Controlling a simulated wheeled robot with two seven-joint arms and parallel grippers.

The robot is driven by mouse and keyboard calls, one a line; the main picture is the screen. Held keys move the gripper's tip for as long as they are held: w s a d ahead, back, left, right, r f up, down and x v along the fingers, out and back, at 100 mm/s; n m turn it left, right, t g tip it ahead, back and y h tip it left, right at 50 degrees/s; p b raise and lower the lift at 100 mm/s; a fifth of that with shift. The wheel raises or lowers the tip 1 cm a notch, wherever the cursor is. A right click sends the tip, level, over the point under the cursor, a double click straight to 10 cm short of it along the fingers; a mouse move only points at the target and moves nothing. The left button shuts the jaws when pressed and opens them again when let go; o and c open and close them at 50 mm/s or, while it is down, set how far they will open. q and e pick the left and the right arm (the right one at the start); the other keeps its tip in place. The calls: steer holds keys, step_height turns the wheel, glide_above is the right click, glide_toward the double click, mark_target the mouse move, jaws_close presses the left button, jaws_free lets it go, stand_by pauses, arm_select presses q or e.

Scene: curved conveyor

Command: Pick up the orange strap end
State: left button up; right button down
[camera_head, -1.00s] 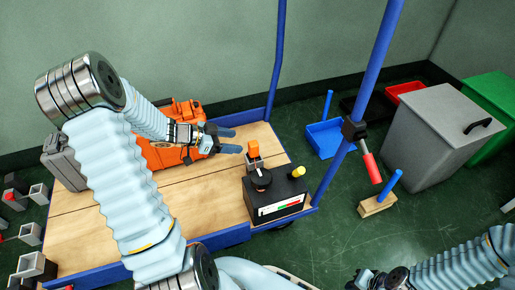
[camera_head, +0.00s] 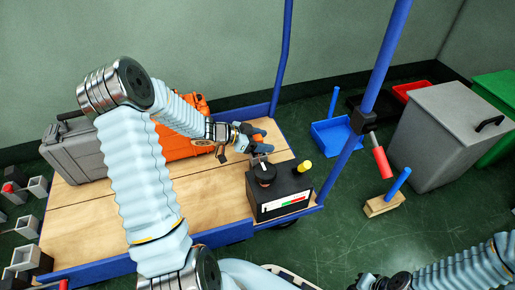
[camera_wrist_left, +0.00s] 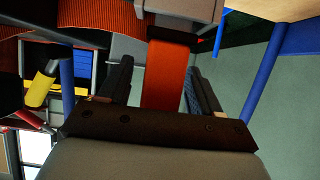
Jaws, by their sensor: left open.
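The orange strap end (camera_head: 257,138) stands up behind the black box, largely hidden by my left gripper in the head view. In the left wrist view the flat orange strap end (camera_wrist_left: 166,75) shows between the two dark fingers, with a gap on each side. My left gripper (camera_head: 257,132) is open around it; it also shows in the left wrist view (camera_wrist_left: 158,88). My right gripper (camera_head: 372,282) is low at the bottom edge of the head view, and its jaws are too small and cut off to read.
The black box (camera_head: 280,192) with a black knob and a yellow button (camera_head: 304,166) stands close in front of the left gripper. An orange case (camera_head: 180,146) and a grey case (camera_head: 75,150) lie on the wooden cart (camera_head: 130,215). A blue post (camera_head: 385,60) rises at right.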

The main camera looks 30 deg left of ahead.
arm_select(q)
steer(key=c, duration=1.1)
